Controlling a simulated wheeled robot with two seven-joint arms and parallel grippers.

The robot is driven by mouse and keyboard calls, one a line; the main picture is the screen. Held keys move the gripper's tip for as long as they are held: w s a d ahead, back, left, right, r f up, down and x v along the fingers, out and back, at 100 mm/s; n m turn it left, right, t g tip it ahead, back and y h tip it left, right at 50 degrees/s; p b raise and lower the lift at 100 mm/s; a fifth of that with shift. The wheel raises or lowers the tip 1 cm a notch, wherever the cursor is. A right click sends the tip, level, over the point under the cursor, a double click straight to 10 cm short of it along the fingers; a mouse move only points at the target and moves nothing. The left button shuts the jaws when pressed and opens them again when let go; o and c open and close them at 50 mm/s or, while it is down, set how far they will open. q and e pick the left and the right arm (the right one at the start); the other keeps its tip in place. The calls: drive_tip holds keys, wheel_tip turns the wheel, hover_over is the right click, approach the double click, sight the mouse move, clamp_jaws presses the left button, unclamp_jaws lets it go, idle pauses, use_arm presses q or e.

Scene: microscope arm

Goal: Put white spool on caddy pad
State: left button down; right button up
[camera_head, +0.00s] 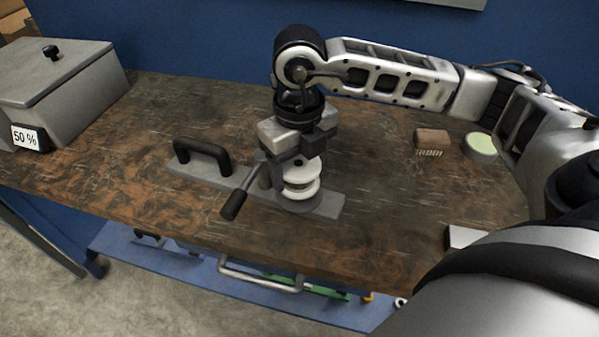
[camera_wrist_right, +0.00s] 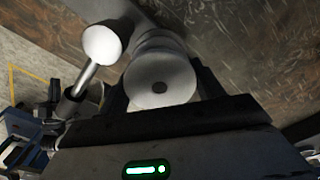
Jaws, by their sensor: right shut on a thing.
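The white spool (camera_head: 302,188) is under my right gripper (camera_head: 296,160), which points down and is shut on it. In the right wrist view the spool (camera_wrist_right: 160,82) shows its round white face with a dark centre hole, between the two dark fingers. The caddy is a grey bar (camera_head: 216,182) with a black arched handle (camera_head: 203,153) on its left part. The spool is right above or on the round grey pad (camera_head: 318,208) near the bar's right end; I cannot tell whether they touch. My left gripper is not in view.
A lever with a black grip (camera_head: 236,200) stands close left of the spool; its metal rod shows in the wrist view (camera_wrist_right: 86,78). A grey lidded box (camera_head: 75,85) stands far left. A brown brush-like block (camera_head: 431,139) and a pale green-topped round container (camera_head: 481,148) stand right.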

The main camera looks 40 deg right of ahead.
sight(300, 165)
drive_tip(key=shift+f, duration=1.45)
drive_tip(key=o, duration=1)
drive_tip(key=shift+r, duration=0.1)
drive_tip(key=shift+s, duration=0.1)
wheel_tip(300, 165, up, 12)
drive_tip(key=shift+r, duration=0.2)
